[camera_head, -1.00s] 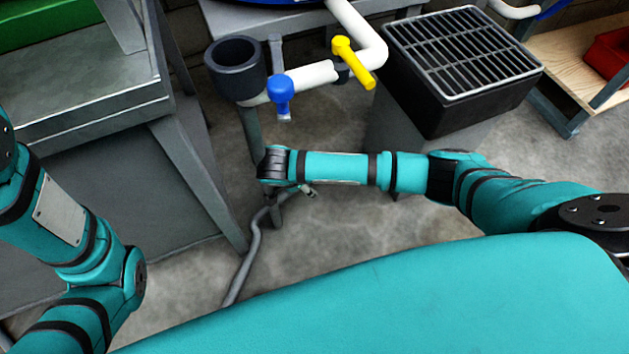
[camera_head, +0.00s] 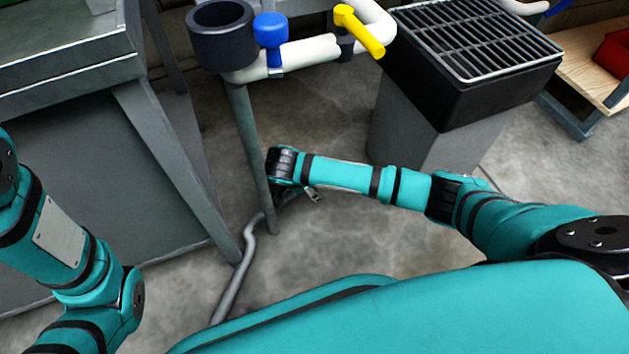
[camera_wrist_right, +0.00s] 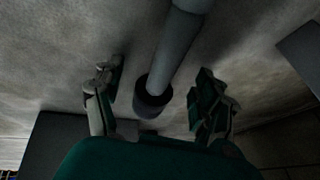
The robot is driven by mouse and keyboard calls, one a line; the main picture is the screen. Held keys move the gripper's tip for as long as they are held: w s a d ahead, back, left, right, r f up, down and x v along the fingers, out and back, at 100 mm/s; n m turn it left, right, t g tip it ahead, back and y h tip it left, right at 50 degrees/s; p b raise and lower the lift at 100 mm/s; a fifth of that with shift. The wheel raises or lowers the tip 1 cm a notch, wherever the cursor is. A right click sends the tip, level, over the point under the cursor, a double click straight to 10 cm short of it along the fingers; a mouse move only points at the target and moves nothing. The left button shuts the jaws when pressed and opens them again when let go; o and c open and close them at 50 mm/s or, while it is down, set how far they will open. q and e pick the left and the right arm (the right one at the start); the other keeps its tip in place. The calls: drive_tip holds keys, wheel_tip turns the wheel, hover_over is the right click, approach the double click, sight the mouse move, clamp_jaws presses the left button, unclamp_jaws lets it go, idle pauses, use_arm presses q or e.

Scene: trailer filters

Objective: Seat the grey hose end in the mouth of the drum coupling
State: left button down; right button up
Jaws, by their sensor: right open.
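The dark grey coupling cup (camera_head: 222,35) stands at the upper left of the head view, mouth upward and empty as far as I see. It joins a white pipe (camera_head: 300,54). A grey hose (camera_head: 235,280) lies on the floor below; its end is not clearly visible in the head view. My right gripper (camera_wrist_right: 158,100) is open. A grey tube (camera_wrist_right: 176,45) with a dark collar (camera_wrist_right: 153,96) shows between its spread fingers, apparently untouched. I cannot tell if this is the hose end. My left arm is at the left; its gripper is out of view.
A grey post (camera_head: 250,150) stands under the cup, beside my right wrist. Blue (camera_head: 270,30) and yellow (camera_head: 358,30) valve handles sit on the pipe. A metal bench (camera_head: 70,75) is at left, a black grated box (camera_head: 470,75) at right.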

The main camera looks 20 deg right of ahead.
clamp_jaws()
idle(0.4)
drive_tip(key=shift+r, duration=0.1)
